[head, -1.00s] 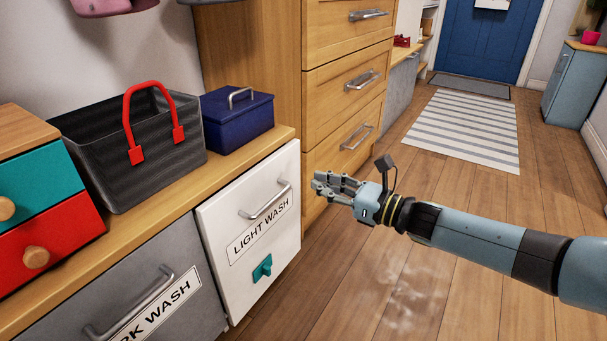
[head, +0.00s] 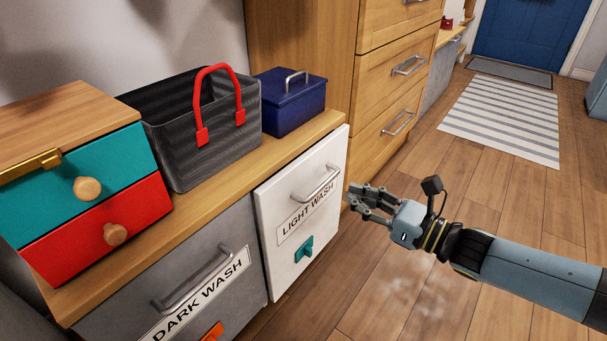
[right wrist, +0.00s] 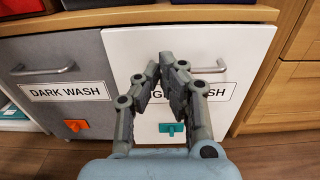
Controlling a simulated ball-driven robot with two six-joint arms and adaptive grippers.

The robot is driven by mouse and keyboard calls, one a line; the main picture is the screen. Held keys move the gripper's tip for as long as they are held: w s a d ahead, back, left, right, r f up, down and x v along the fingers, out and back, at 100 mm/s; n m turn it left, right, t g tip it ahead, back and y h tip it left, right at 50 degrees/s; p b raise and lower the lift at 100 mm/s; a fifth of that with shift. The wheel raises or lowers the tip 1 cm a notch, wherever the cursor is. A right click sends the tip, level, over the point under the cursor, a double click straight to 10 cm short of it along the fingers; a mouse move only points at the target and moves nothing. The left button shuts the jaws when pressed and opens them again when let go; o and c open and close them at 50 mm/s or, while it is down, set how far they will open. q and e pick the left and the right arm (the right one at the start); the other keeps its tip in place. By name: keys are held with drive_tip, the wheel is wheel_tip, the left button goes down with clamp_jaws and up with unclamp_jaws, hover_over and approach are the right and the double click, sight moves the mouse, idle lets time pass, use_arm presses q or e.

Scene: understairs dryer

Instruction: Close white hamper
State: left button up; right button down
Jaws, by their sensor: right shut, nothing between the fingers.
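The white hamper (head: 297,245) is the white front panel under the wooden counter, with a metal bar handle (head: 318,184), a LIGHT WASH label (head: 305,222) and a teal tab (head: 303,249). Its top edge stands out a little in front of the counter and the grey front beside it. My right gripper (head: 354,198) is shut and empty, just right of the panel in the head view. In the right wrist view the shut gripper (right wrist: 170,62) points at the white panel (right wrist: 120,48) and covers part of its label and handle. Contact cannot be told.
The grey DARK WASH front (head: 215,285) is left of the white one. A dark basket (head: 210,140), a blue box (head: 292,103) and a small teal-and-red drawer chest (head: 90,195) stand on the counter. Wooden drawers (head: 390,115) are at right. The floor in front is clear.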

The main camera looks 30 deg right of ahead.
drive_tip(key=b, duration=0.2)
approach(297, 170)
drive_tip(key=w, duration=0.1)
drive_tip(key=x, duration=0.2)
drive_tip(key=b+x, duration=0.1)
drive_tip(key=x, duration=0.2)
drive_tip(key=shift+w+a, duration=0.15)
drive_tip(key=shift+a, duration=0.2)
use_arm(q)
drive_tip(key=shift+w+d+f+t, duration=0.15)
drive_tip(key=shift+w+f+t, duration=0.45)
drive_tip(key=shift+w+t, duration=0.15)
drive_tip(key=shift+w+d+f+t, duration=0.15)
drive_tip(key=shift+w+f+t, duration=0.4)
drive_tip(key=shift+w+t, duration=0.15)
use_arm(e)
drive_tip(key=shift+w+a, duration=0.15)
drive_tip(key=shift+w, duration=0.25)
drive_tip(key=shift+b+x, duration=0.4)
drive_tip(key=shift+x, duration=0.55)
drive_tip(key=shift+w, duration=0.25)
use_arm(q)
drive_tip(key=shift+w+d+f+t, duration=0.1)
drive_tip(key=shift+f+t, duration=0.45)
drive_tip(key=shift+f, duration=0.1)
use_arm(e)
drive_tip(key=shift+r, duration=0.15)
drive_tip(key=shift+w+a, duration=0.1)
